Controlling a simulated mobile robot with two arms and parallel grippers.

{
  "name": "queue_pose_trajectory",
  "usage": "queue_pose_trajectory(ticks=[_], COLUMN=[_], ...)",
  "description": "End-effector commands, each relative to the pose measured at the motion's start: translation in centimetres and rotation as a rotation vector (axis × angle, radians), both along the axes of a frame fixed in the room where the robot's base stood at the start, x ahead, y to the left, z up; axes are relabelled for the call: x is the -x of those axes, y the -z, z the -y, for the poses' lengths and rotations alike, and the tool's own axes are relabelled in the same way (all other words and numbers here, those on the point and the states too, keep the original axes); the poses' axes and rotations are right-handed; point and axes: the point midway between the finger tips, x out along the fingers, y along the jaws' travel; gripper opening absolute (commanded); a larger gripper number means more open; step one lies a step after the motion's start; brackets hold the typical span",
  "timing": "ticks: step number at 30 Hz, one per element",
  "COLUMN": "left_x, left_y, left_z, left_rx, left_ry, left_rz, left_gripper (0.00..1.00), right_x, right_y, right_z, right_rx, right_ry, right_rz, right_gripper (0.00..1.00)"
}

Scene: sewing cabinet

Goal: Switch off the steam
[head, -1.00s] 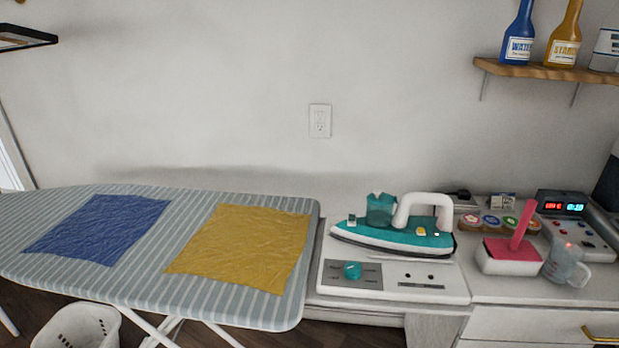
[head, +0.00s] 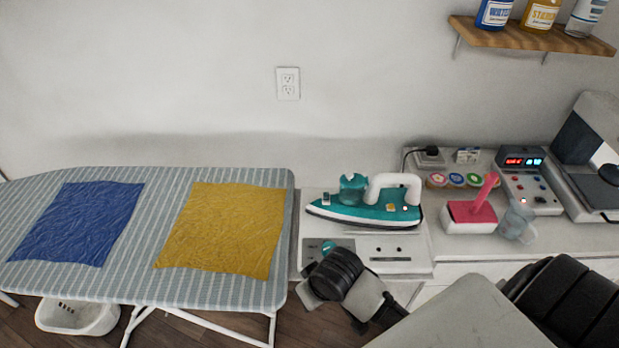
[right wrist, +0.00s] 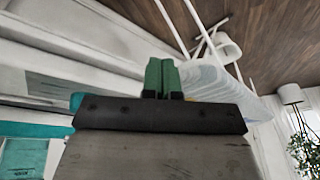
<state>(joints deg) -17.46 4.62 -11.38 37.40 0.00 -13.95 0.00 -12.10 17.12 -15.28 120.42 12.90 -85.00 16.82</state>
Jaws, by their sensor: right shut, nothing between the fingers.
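The teal and white iron (head: 360,205) rests on the white ironing station (head: 405,266) in the head view. My right arm reaches in from the lower right. Its black wrist joint covers part of the panel, just below the knob. My right gripper (right wrist: 162,80) shows in the right wrist view with its two green fingers shut together and empty. I cannot tell whether the fingertips touch anything. Two dark dots show on the station's front right. My left gripper is not in view.
The striped ironing board (head: 284,190) with blue (head: 75,222) and yellow (head: 222,228) cloths stands left of the station. A bottle shelf (head: 530,37) hangs above.

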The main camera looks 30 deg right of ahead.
Motion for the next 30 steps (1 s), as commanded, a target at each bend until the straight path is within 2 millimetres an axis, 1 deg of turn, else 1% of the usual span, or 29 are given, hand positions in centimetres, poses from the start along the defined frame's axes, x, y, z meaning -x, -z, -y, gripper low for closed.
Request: queue_pose_trajectory(ticks=[1, 11, 17, 20, 23, 27, 30], left_x=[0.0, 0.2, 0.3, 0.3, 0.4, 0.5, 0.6], left_y=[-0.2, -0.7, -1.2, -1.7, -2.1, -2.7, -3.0], left_z=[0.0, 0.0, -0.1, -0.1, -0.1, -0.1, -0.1], left_rx=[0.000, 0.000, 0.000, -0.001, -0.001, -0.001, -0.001], left_ry=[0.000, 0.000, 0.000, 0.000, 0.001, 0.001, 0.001], left_rz=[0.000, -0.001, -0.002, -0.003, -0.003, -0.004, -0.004], left_gripper=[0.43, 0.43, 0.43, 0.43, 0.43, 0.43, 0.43], right_x=[-0.4, -3.3, -6.0, -8.1, -10.4, -13.0, -14.3], right_y=[-0.5, -2.7, -5.2, -7.4, -10.1, -14.2, -17.1], right_z=[0.0, 0.4, 1.2, 2.3, 3.9, 6.8, 8.8], right_rx=[0.000, -0.014, -0.012, -0.003, 0.013, 0.040, 0.054], right_ry=[0.001, 0.039, 0.086, 0.140, 0.215, 0.350, 0.449], right_rz=[0.001, -0.007, -0.021, -0.032, -0.049, -0.071, -0.083], right_gripper=[0.00, 0.00, 0.00, 0.00, 0.00, 0.00, 0.00])
